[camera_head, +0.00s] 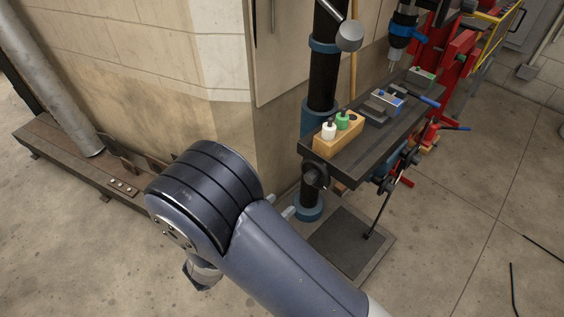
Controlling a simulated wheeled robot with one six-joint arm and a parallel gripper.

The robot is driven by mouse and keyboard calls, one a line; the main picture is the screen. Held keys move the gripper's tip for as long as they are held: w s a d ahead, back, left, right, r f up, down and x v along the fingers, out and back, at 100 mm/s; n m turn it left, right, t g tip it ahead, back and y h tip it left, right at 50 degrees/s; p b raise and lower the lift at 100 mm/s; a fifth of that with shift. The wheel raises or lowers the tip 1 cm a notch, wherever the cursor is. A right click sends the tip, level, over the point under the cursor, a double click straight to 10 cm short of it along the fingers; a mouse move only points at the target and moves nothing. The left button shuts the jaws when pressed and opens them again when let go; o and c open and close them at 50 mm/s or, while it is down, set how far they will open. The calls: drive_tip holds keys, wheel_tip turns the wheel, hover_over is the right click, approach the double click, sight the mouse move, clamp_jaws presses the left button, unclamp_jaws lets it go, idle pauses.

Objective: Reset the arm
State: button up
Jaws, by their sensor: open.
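My arm (290,265) rises from the bottom edge as a grey-blue link and ends in a large dark rounded joint (205,190) left of centre. A smaller part of my arm shows just below that joint. I cannot make out my gripper's fingers; they are hidden behind the arm or out of the picture. Nothing held can be seen.
A drill press column (322,85) with a dark work table (350,165) stands right of my arm. On it are a wooden block (338,139) with white and green pieces, and a vise (380,104). A pale wall corner (235,120) is behind. Floor at right is mostly clear.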

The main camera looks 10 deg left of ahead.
sight(308, 182)
drive_tip(key=x, duration=1)
drive_tip(key=shift+w+d, duration=0.2)
drive_tip(key=shift+w, duration=0.05)
drive_tip(key=shift+s+a+p, duration=0.1)
drive_tip(key=shift+s+p, duration=0.05)
drive_tip(key=shift+p, duration=0.15)
